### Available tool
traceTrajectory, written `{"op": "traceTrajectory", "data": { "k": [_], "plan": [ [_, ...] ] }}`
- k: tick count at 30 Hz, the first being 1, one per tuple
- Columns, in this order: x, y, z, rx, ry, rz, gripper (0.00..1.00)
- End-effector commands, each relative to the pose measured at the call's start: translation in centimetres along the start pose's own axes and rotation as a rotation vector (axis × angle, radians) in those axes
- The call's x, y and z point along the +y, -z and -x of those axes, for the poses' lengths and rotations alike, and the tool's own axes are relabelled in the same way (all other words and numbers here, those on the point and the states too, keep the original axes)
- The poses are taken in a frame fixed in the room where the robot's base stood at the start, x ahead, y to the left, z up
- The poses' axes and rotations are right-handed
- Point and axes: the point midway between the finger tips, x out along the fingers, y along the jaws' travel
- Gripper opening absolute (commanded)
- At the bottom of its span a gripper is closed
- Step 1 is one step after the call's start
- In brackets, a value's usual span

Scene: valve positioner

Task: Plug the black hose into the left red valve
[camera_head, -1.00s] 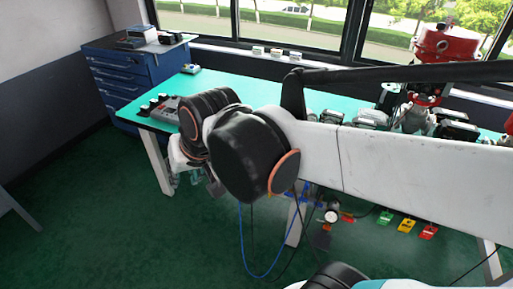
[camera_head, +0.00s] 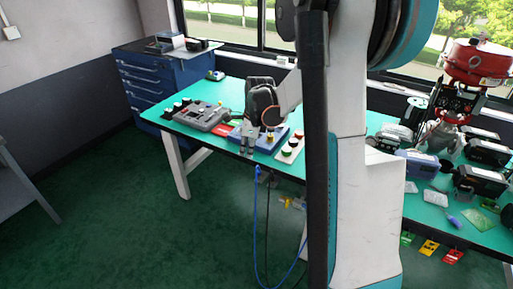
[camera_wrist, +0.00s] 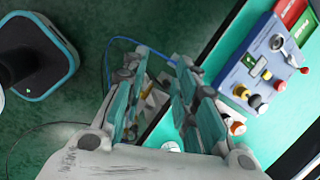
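My gripper (camera_head: 258,141) points down near the table's front edge, in front of the blue valve panel (camera_head: 281,136). In the wrist view its two fingers (camera_wrist: 160,75) stand apart with nothing seen between the tips. The black hose (camera_head: 267,215) hangs below the table edge beside a blue hose (camera_head: 256,205); their upper ends are hard to make out.
A grey control box (camera_head: 203,117) stands left of the panel on the green table (camera_head: 235,92). A button strip (camera_head: 291,147) lies at its right. A large red actuator (camera_head: 478,62) and several devices fill the table's right side. My arm hides the table's middle.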

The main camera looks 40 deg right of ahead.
Motion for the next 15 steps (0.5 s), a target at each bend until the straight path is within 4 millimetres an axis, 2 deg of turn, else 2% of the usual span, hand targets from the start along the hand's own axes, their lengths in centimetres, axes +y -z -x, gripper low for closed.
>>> {"op": "traceTrajectory", "data": {
  "k": [1,3,9,12,15],
  "plan": [
    [-1.5,1.9,-1.7,0.015,-0.007,-0.114,0.27],
    [-3.1,4.3,-3.7,0.036,-0.018,-0.277,0.27],
    [-5.7,9.9,-8.0,0.086,-0.035,-0.633,0.27],
    [-6.2,11.4,-9.1,0.099,-0.037,-0.728,0.27],
    [-6.3,12.0,-9.7,0.106,-0.039,-0.770,0.27]
  ]
}}
